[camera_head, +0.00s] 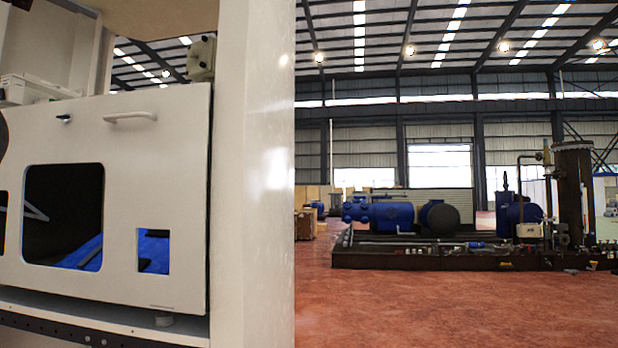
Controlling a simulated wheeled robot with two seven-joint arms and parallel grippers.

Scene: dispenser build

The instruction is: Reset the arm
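Neither of my grippers nor their arms can be made out in the head view. A white dispenser cabinet (120,275) fills the left side. Its front panel has a large rounded window, a small square opening at lower right, and a pale handle (130,116) near the top edge. Blue material (154,250) shows through the openings, with dark parts inside. The rest of the interior is dark and hard to read.
A tall white post (265,190) stands right beside the cabinet. The red floor (400,315) to its right is clear. Farther back, a dark skid (440,256) carries blue machinery (385,214). A wooden crate (306,224) stands behind the post.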

